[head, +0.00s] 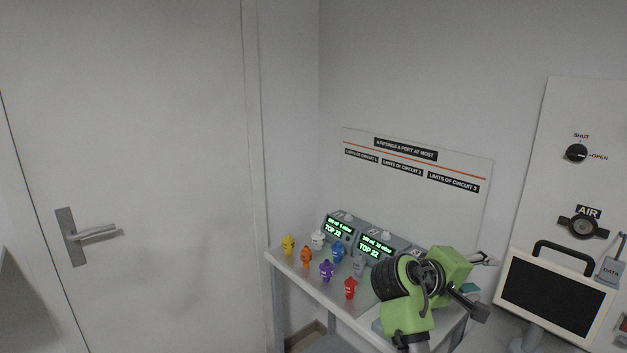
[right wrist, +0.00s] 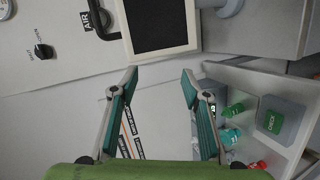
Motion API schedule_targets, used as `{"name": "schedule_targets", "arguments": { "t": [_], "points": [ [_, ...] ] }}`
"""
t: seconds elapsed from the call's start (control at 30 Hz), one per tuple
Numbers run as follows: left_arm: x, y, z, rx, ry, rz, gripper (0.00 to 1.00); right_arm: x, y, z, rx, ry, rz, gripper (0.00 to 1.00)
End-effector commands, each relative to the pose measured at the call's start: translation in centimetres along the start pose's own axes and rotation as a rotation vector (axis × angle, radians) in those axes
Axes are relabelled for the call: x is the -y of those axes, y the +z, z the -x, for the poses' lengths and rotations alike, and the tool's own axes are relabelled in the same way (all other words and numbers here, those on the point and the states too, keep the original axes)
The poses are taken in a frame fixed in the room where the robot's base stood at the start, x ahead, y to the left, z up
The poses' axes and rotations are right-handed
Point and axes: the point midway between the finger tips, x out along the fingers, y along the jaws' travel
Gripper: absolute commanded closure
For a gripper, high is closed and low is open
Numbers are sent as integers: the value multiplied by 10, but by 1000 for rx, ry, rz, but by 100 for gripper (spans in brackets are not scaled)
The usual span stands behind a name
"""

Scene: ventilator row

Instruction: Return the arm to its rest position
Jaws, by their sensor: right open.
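My right arm, green with a black ribbed joint, reaches over the right end of the narrow table (head: 341,313) in the head view. Its gripper (head: 489,287) points to the right, toward the dark screen. In the right wrist view the two teal-padded fingers of the right gripper (right wrist: 160,75) stand apart with nothing between them. My left gripper is not in view. The arm hides part of the table's right end.
Several small coloured fittings, such as a red one (head: 350,288) and a yellow one (head: 288,244), stand on the table before units with lit displays (head: 376,244). A framed dark screen (head: 553,296) stands right of the gripper. A closed door (head: 150,150) is at left.

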Motion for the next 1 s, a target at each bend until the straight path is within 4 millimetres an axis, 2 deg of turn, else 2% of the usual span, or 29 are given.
{"name": "schedule_targets", "arguments": {
  "t": [0.03, 0.1, 0.27, 0.4, 0.5, 0.6, 0.7, 1.0],
  "points": [
    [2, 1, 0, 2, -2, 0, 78, 35, 18, -9, -8, -58, -11, 57],
    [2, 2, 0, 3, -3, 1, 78, 80, 41, -16, -27, -144, -42, 57],
    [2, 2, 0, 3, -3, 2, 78, 170, 100, -12, -59, -347, -116, 57],
    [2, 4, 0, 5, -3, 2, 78, 236, 155, 11, -67, -529, -175, 57],
    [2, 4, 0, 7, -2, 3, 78, 272, 195, 37, -62, -659, -214, 57],
    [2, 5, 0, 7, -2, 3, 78, 296, 226, 63, -53, -768, -243, 57],
    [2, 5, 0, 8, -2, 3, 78, 311, 250, 87, -41, -854, -263, 57],
    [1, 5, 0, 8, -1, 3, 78, 333, 302, 148, 4, -1050, -302, 57]
  ]
}}
